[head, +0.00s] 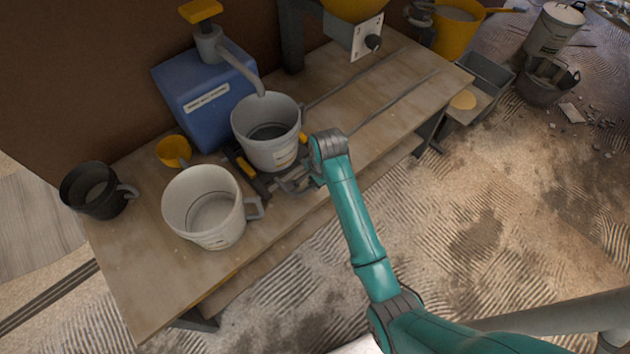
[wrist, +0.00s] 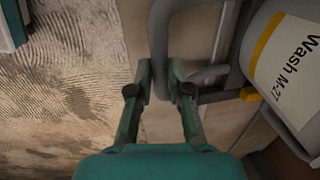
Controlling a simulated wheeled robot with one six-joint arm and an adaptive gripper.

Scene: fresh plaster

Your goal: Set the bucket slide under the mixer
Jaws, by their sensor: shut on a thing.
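The bucket slide (head: 258,184), a dark carriage with yellow side pieces, sits on rails (head: 385,100) on the wooden bench. A whitish bucket (head: 272,150) with dark grey contents stands on it, under the spout of a blue dispenser (head: 205,100). The mixer (head: 355,8), yellow with a numbered dial panel, is farther right over the rails, cut off by the top edge. My gripper (head: 300,184) is at the slide's front; in the wrist view my gripper (wrist: 160,82) is shut on the slide's grey handle bar (wrist: 159,40). The bucket (wrist: 285,75) shows its "Wash" label there.
A second whitish bucket (head: 208,210), a yellow scoop (head: 173,151) and a dark jug (head: 95,190) stand on the bench's left part. The rails right of the slide look clear. A yellow bucket (head: 457,35) and a grey bin (head: 485,72) are beyond the bench's right end.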

